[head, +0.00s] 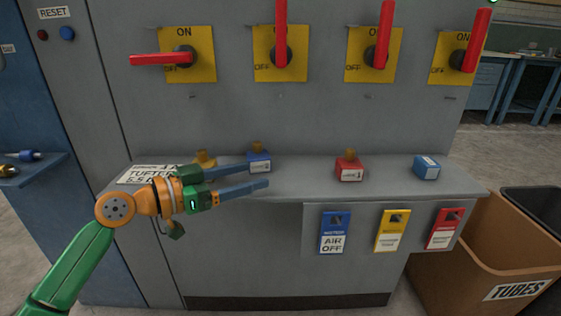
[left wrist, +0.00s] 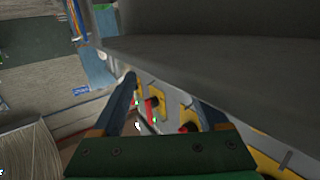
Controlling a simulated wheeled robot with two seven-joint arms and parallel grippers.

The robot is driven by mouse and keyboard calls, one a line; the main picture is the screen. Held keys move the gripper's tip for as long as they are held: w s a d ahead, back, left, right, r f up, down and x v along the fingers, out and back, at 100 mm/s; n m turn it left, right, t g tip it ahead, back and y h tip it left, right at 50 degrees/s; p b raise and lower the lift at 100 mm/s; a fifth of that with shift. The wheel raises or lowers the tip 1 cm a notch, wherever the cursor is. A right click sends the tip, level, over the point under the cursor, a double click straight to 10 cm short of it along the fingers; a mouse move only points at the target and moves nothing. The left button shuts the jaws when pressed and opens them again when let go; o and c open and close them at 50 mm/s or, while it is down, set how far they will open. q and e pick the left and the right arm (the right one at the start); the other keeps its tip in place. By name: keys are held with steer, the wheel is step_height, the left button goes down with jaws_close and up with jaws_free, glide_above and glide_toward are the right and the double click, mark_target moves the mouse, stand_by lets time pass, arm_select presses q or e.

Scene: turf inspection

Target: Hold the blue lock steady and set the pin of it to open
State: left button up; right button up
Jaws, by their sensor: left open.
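A blue lock (head: 259,163) with a pale label and a brass-coloured piece (head: 257,146) on top sits upright on the grey ledge. A second blue block (head: 427,167) lies farther right on the ledge, turned at an angle, with no brass piece visible on it. My left gripper (head: 257,177) is open, its two blue fingers pointing right. The upper fingertip overlaps the lock's lower left edge in the head view; I cannot tell if they touch. In the left wrist view the fingers (left wrist: 172,105) are apart, and I cannot make out the lock. My right gripper is not in view.
A red lock (head: 349,172) and a yellow one (head: 205,159), partly behind my gripper, also sit on the ledge (head: 308,172). Red lever switches on yellow plates (head: 281,68) line the panel above. Coloured tags (head: 335,233) hang below. A brown bin (head: 505,262) stands right.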

mark_target(271, 180)
arm_select(q)
steer(key=x, duration=0.4)
steer(key=shift+w+d, duration=0.2)
steer(key=shift+d, duration=0.15)
steer(key=shift+w+d, duration=0.3)
steer(key=shift+d, duration=0.25)
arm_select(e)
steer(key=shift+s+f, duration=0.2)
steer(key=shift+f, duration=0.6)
arm_select(q)
steer(key=shift+w+f, duration=0.15)
jaws_close()
steer(key=shift+c, duration=1.5)
jaws_free()
steer(key=o, duration=0.7)
steer(key=shift+s+r, duration=0.25)
steer(key=shift+c, duration=0.2)
steer(key=shift+a, duration=0.1)
